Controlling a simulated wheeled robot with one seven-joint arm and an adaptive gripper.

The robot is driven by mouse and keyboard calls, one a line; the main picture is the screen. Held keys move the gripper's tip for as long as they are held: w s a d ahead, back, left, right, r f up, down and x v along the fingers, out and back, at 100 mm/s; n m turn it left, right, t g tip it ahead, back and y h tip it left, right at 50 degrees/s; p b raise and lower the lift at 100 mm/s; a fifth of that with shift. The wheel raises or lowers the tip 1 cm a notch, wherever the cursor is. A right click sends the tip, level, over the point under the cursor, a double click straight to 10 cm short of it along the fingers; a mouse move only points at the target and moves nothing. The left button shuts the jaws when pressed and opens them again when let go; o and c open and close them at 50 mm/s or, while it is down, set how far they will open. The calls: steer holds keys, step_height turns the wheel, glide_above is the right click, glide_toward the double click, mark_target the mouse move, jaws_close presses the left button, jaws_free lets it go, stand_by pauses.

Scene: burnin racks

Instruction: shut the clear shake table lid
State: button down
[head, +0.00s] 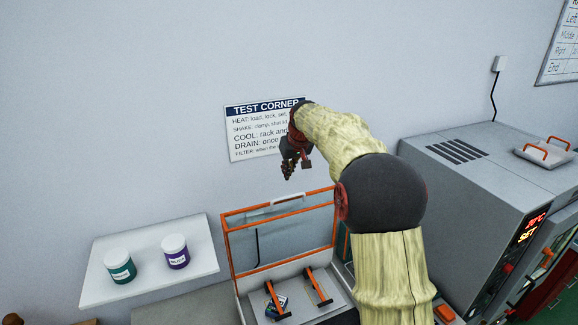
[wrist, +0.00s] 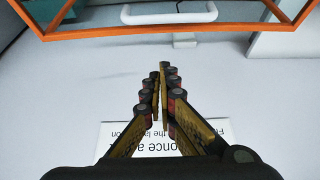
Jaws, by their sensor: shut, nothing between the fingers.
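The clear shake table lid (head: 297,238) has an orange frame and stands raised at the back of the shake table (head: 338,298). A pale handle (head: 287,201) runs along its top edge. My gripper (head: 288,174) is shut and empty, above the lid's top edge and apart from it, with its fingers pointing down. In the wrist view the closed fingertips (wrist: 162,68) point toward the orange lid frame (wrist: 150,30) and its white handle (wrist: 169,14), with a gap between. My arm hides the right part of the shake table.
Two orange-and-black clamps (head: 318,286) and a small blue part (head: 282,301) are inside the shake table. A white shelf (head: 200,262) with two jars (head: 175,251) is at left. A grey oven (head: 462,190) stands right. A sign (head: 250,135) hangs on the wall behind.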

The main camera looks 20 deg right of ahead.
mark_target(291, 200)
steer(key=f, duration=0.1)
steer(key=s+f+p, duration=0.1)
steer(key=f, duration=0.2)
steer(key=shift+s+d+f+p, duration=0.15)
steer(key=shift+s+p, duration=0.1)
steer(key=shift+p, duration=0.05)
steer(key=shift+s+f, duration=0.15)
steer(key=shift+f, duration=0.05)
steer(key=shift+s, duration=0.1)
steer(key=shift+f, duration=0.1)
